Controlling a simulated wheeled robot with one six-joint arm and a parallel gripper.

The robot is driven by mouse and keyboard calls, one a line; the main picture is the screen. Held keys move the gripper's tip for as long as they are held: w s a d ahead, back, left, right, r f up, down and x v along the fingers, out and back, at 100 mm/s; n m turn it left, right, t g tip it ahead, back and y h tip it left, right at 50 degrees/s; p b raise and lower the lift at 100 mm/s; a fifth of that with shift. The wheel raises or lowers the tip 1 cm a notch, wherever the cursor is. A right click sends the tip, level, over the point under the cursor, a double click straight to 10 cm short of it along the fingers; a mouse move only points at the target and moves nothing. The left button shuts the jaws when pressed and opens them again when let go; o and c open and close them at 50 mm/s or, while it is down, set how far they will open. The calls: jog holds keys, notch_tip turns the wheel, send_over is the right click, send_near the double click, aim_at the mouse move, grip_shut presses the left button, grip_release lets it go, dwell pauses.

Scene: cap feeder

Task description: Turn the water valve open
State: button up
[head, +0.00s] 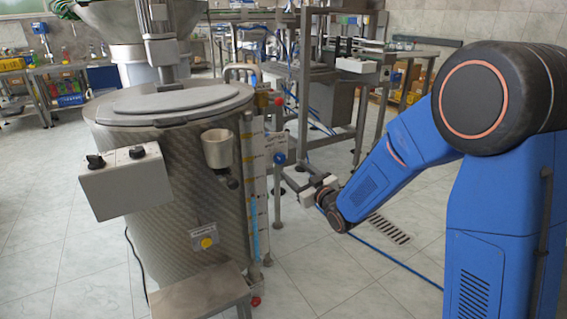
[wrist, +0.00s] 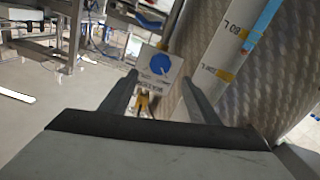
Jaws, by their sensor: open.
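A blue round piece with a pale mark (wrist: 153,62), which looks like the water valve, sits on a white plate with small lettering in the wrist view. In the head view, a blue round piece (head: 279,158) shows on the right side of the quilted steel tank (head: 170,185), below a red one (head: 279,101). My gripper (head: 308,190) is low to the right of the tank, near the blue piece. In the wrist view, my gripper (wrist: 160,80) is open, with its fingers on either side of the plate's lower part. I cannot tell whether they touch it.
A level scale (head: 254,190) runs up the tank's side and also shows in the wrist view (wrist: 232,50). A metal frame (head: 300,90) stands behind. A grey step (head: 200,292) is in front. A blue hose (head: 390,258) crosses the floor by a drain grate (head: 388,228).

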aim_at(281, 160)
jog(key=x, duration=0.8)
jog(key=shift+w+a, duration=0.25)
jog(key=shift+a, duration=0.05)
jog(key=c, duration=1.1)
